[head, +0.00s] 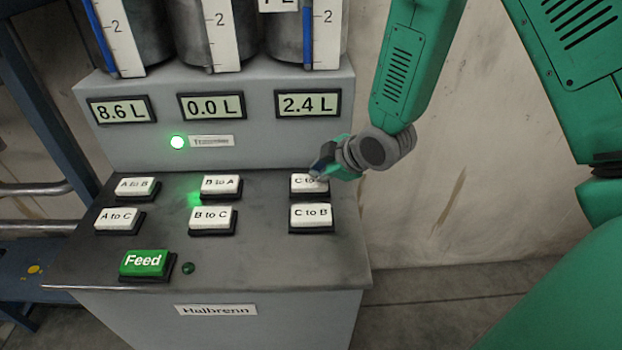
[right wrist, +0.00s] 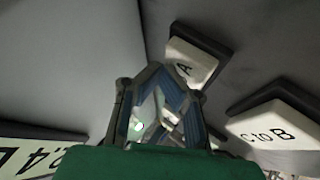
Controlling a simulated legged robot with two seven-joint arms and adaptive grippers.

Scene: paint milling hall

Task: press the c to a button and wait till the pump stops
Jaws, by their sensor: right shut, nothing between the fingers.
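The C to A button (head: 309,184) is white on a black base, at the right of the console's upper button row. My right gripper (head: 320,172) is shut and empty, its tips at this button's upper right and covering part of its label. In the right wrist view the fingers (right wrist: 170,100) reach the button (right wrist: 193,62), of which the "A" shows; I cannot tell whether it is pressed down. The displays read 8.6 L (head: 122,109), 0.0 L (head: 211,106) and 2.4 L (head: 307,103). A green lamp (head: 177,142) is lit beside a small, blurred label. My left gripper is out of view.
The C to B button (head: 311,217) sits just below. B to A (head: 220,186), B to C (head: 212,220), A to B (head: 136,188) and A to C (head: 118,220) lie left, with the green Feed button (head: 144,263) in front. Tanks stand behind the displays.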

